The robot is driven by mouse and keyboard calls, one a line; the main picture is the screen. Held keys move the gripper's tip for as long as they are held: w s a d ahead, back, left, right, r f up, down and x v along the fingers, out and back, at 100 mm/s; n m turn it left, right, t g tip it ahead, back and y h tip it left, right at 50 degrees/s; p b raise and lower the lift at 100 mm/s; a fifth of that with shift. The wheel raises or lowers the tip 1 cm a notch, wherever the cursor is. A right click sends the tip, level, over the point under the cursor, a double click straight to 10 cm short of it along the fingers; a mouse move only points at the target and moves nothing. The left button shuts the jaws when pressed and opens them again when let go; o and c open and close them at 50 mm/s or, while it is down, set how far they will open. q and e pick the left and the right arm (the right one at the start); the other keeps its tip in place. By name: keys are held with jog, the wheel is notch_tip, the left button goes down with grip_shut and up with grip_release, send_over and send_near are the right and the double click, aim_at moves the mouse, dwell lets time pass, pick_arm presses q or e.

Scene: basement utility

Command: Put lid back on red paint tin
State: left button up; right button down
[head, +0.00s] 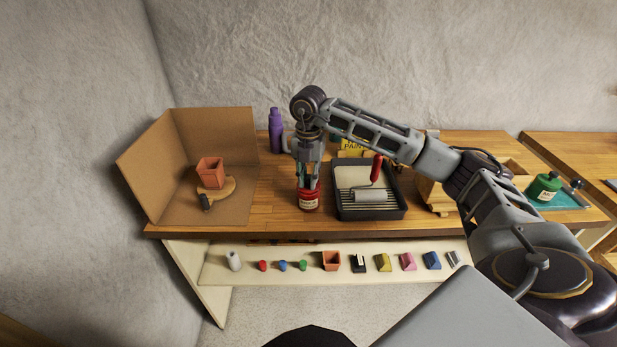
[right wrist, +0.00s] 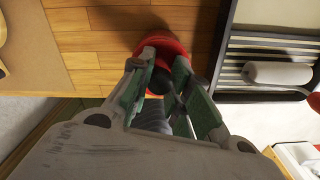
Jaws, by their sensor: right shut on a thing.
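The red paint tin (head: 309,203), with a pale label, stands upright on the wooden bench left of the paint tray. My right gripper (head: 309,184) points straight down directly over it, its fingers at the tin's top. In the right wrist view the fingers (right wrist: 164,80) are closed around a dark knob (right wrist: 160,82) on a round red lid (right wrist: 177,48). The fingers hide part of the lid and the tin's rim. I cannot tell whether the lid touches the rim. My left gripper is not in view.
A black paint tray (head: 371,213) with a red-handled roller (head: 376,170) stands close on the right. A purple bottle (head: 276,130) is behind. A cardboard screen (head: 216,135) with a terracotta pot (head: 210,170) is left. A lower shelf (head: 290,277) holds several small items.

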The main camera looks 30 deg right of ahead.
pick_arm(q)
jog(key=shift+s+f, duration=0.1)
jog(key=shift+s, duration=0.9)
